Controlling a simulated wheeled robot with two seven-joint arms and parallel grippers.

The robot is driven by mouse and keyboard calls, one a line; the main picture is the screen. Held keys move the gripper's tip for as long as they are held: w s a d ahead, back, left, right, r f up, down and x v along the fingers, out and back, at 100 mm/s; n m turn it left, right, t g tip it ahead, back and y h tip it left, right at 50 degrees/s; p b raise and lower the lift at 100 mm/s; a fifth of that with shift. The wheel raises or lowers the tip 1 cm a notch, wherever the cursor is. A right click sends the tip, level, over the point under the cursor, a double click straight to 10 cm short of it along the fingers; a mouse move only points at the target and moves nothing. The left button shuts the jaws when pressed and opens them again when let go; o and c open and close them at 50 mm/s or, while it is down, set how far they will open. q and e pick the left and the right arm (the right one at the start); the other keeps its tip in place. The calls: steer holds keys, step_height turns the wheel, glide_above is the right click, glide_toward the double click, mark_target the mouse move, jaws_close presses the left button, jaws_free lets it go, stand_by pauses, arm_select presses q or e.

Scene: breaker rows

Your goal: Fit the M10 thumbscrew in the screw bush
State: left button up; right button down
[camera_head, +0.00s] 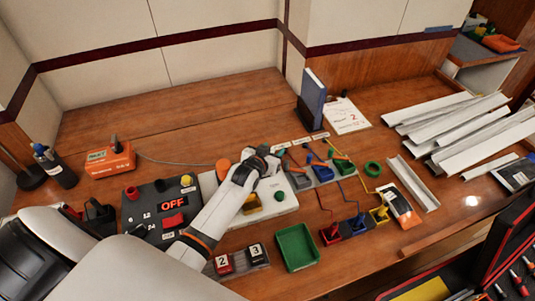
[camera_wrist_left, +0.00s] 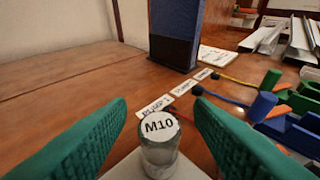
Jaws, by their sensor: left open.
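A short grey cylinder with a white "M10" label on top (camera_wrist_left: 160,150) stands upright in the left wrist view; I take it for the M10 thumbscrew. My left gripper (camera_head: 271,170) is open, with its green finger pads on either side of the cylinder, apart from it. In the head view the gripper hides the cylinder. I cannot tell which part is the screw bush. My right gripper is not in view.
A black panel with an "OFF" display (camera_head: 172,205) lies left of the plate. A green tray (camera_head: 297,248) lies in front. A blue binder (camera_head: 313,93) stands behind. The back left table is clear.

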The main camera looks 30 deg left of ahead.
arm_select(q)
steer(key=v, duration=1.2)
stand_by(0.3)
